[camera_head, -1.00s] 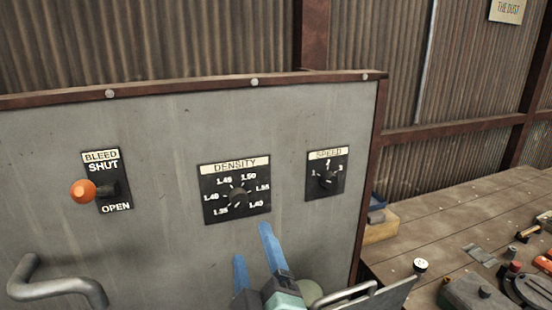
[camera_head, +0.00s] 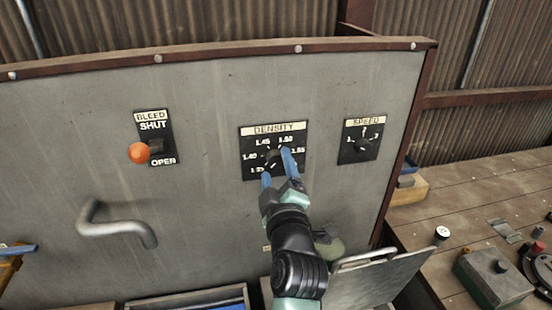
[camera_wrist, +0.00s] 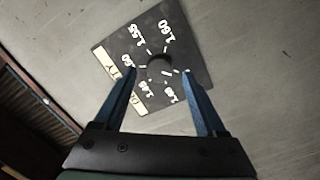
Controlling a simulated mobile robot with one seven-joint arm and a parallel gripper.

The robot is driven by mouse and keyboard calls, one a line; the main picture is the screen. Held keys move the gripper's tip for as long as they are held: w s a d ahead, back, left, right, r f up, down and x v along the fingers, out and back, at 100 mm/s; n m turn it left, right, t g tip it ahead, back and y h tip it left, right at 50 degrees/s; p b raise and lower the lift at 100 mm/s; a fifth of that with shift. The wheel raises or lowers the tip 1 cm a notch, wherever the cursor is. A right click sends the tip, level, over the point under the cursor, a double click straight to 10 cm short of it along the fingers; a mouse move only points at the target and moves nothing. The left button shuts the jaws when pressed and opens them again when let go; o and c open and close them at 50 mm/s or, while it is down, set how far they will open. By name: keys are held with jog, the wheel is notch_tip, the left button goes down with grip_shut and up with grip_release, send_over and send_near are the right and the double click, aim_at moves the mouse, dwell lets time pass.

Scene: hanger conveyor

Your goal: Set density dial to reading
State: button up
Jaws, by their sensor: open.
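The density dial is a small dark round knob (camera_head: 273,157) on a black plate (camera_head: 245,165) headed DENSITY, with white numbers around it. My gripper (camera_head: 276,166) is open in front of the plate, with its blue fingers pointing at the panel and covering some of the numbers. In the wrist view the knob (camera_wrist: 160,67) shows just beyond and between the two open fingertips (camera_wrist: 159,75). The plate looks turned there. I cannot tell whether the fingers touch the knob. The dial's setting cannot be read clearly.
The grey panel (camera_head: 90,110) also carries an orange-tipped bleed lever (camera_head: 139,153), a speed knob (camera_head: 362,145) and a bent metal handle (camera_head: 120,225). A wooden bench (camera_head: 480,200) with tools stands at the right. A tilted metal flap (camera_head: 375,280) lies below my arm's right side.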

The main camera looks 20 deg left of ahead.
jog(key=shift+w+a, duration=0.3)
jog(key=shift+w, duration=0.3)
grip_shut()
